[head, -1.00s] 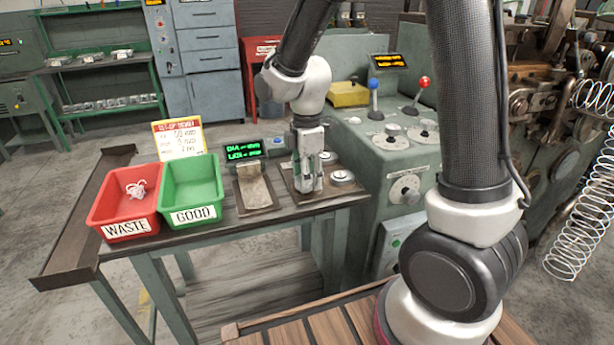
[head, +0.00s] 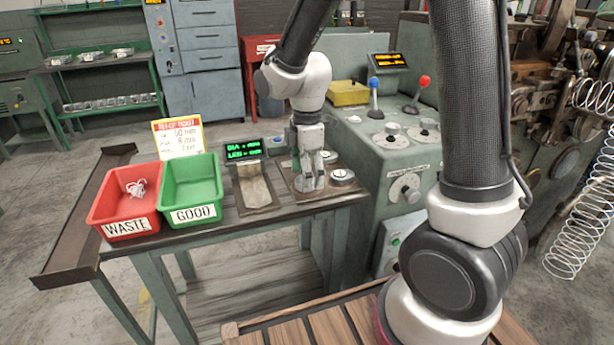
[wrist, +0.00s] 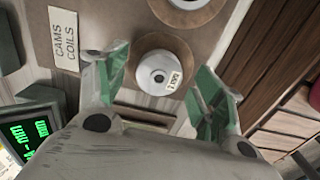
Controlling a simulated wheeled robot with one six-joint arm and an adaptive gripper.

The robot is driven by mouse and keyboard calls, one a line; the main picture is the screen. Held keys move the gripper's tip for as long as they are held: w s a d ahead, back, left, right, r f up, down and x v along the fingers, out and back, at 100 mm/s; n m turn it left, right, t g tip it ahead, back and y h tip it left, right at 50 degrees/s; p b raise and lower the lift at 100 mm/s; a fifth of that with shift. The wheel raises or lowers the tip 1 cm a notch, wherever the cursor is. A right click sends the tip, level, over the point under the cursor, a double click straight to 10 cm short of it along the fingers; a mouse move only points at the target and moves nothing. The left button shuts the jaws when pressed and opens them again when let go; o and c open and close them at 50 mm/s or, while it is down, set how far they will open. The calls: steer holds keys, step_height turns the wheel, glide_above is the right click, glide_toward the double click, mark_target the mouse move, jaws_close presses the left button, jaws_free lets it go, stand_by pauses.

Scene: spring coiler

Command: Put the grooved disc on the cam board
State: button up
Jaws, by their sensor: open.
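In the wrist view a pale metal disc (wrist: 160,72) with a dark centre hole and a small label sits on a round brown patch of the cam board (wrist: 112,28). My gripper (wrist: 158,84) is open, its green-tipped fingers on either side of this disc; contact cannot be told. A second disc (wrist: 187,3) is partly cut off at the top. In the head view my gripper (head: 311,184) is low over the board (head: 300,194), hiding part of it. Discs also show to its right (head: 342,176) and behind it (head: 328,157). Grooves cannot be made out.
A "CAMS COILS" label (wrist: 64,38) is on the board. A metal trough (head: 254,190) and a green-lit display (head: 242,149) stand left of it, then the green GOOD bin (head: 193,216) and red WASTE bin (head: 130,229). The coiler (head: 400,165) is close on the right.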

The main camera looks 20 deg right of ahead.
step_height(320, 180, up, 10)
steer(key=s+d+r+m+t, duration=0.2)
steer(key=s+d+r+m, duration=0.1)
steer(key=s+d+m, duration=0.4)
steer(key=s+d+r+m+t, duration=0.2)
steer(key=s+d+r+m, duration=0.2)
steer(key=s+d+m, duration=0.4)
steer(key=s+m, duration=0.3)
steer(key=s, duration=0.1)
stand_by(0.6)
